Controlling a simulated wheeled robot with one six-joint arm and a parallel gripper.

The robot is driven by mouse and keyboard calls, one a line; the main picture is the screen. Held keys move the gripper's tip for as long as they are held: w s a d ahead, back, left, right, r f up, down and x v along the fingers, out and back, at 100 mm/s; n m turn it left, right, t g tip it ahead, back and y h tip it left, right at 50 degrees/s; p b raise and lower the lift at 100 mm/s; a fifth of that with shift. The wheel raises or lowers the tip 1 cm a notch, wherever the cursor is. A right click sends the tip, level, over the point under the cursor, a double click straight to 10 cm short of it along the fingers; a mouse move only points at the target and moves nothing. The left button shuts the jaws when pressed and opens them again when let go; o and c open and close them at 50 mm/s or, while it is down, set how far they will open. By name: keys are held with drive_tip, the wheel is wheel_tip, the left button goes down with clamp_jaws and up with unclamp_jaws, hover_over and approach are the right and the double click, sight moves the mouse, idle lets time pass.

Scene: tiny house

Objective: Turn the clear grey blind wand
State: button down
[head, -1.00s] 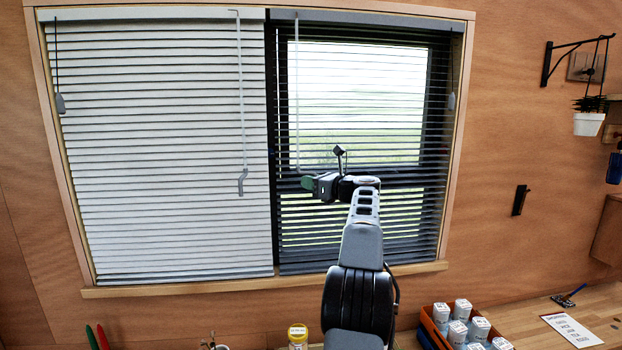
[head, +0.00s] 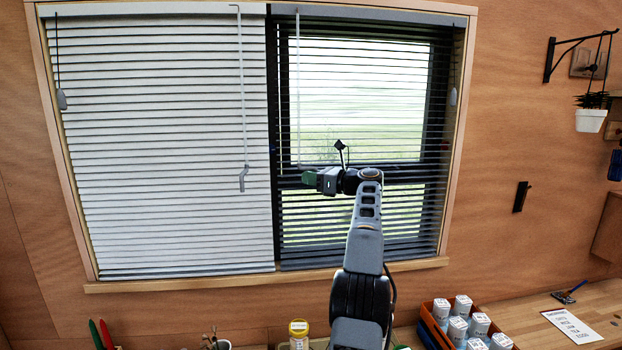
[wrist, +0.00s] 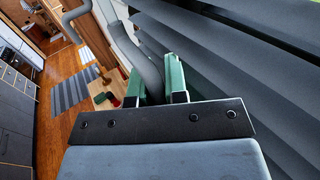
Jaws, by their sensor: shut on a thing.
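Two blinds hang side by side in the window. The left blind (head: 160,150) is white and its slats look closed. The right blind (head: 400,200) is dark grey, and its slats are open enough to show the outdoors. A thin grey wand (head: 298,90) hangs at the left side of the right blind. My gripper (head: 308,178) is at this wand's lower end. In the wrist view the green fingers of my gripper (wrist: 156,75) are shut on the thick grey lower part of the wand (wrist: 148,78), close beside the slats.
Another wand (head: 242,100) with a bent handle hangs on the left blind. Its handle seems to show at the wrist view's top left (wrist: 72,16). An orange crate (head: 433,326) of white-capped containers and a yellow-lidded jar (head: 298,328) stand below the window.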

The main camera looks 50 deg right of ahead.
drive_tip(key=c, duration=1.1)
unclamp_jaws()
drive_tip(key=shift+c, duration=0.2)
drive_tip(key=shift+r+m+h, duration=0.1)
drive_tip(key=shift+m+h, duration=0.2)
drive_tip(key=shift+h, duration=0.1)
